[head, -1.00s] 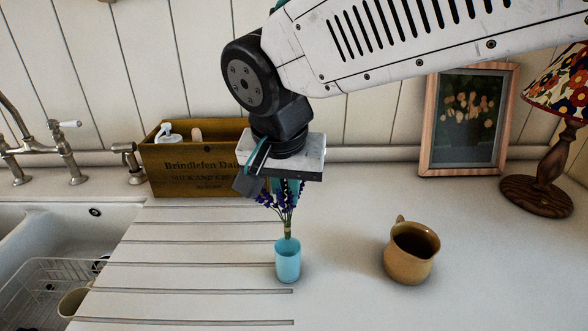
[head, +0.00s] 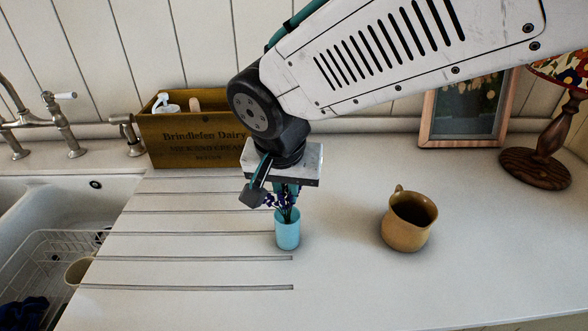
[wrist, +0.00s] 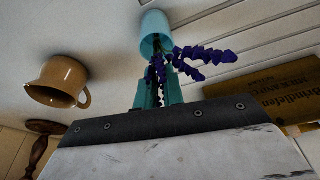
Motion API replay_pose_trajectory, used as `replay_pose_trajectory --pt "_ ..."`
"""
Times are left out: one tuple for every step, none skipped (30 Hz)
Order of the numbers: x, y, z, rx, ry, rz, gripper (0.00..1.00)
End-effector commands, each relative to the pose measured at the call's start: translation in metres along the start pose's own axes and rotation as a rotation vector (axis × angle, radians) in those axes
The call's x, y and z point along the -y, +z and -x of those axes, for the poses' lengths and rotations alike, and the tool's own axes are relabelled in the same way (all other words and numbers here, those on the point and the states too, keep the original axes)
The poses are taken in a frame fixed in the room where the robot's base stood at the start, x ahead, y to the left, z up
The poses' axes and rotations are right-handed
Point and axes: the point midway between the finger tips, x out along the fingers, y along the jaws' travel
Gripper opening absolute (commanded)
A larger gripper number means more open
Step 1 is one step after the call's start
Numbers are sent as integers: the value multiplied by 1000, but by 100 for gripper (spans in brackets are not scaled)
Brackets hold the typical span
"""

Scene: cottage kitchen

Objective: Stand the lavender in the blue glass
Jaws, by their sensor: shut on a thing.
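The blue glass (head: 288,236) stands upright on the grooved drainboard in the head view. It also shows in the wrist view (wrist: 155,25). The lavender (head: 281,202), a small bunch with purple flower heads, stands over the glass with its stems down inside the rim. Its purple heads fan out in the wrist view (wrist: 205,56). My gripper (head: 288,190) is directly above the glass, pointing down, with teal fingers shut on the lavender. The fingertips are close to the rim; I cannot tell whether they touch it. The stem ends are hidden inside the glass.
A tan jug (head: 408,222) stands to the right of the glass. A wooden crate (head: 195,140) is behind left, holding a spray bottle. A sink (head: 60,215) with a wire rack lies at left. A picture frame (head: 428,125) and lamp (head: 537,165) stand at back right.

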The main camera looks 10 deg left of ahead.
Motion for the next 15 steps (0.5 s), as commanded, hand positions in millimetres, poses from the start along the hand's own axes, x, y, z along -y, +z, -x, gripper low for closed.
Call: replay_pose_trajectory --pt "0 0 -1 0 0 0 0" --pt "0 0 -1 0 0 0 0" --pt "0 0 -1 0 0 0 0" --pt "0 0 -1 0 0 0 0" --pt "0 0 -1 0 0 0 0" --pt "0 0 -1 0 0 0 0" --pt "0 0 -1 0 0 0 0" --pt "0 0 -1 0 0 0 0" --pt "0 0 -1 0 0 0 0" --pt "0 0 -1 0 0 0 15" --pt "0 0 -1 0 0 0 24" --pt "0 0 -1 0 0 0 35" --pt "0 0 -1 0 1 0 35" --pt "0 0 -1 0 1 0 35" --pt "0 0 -1 0 1 0 35"
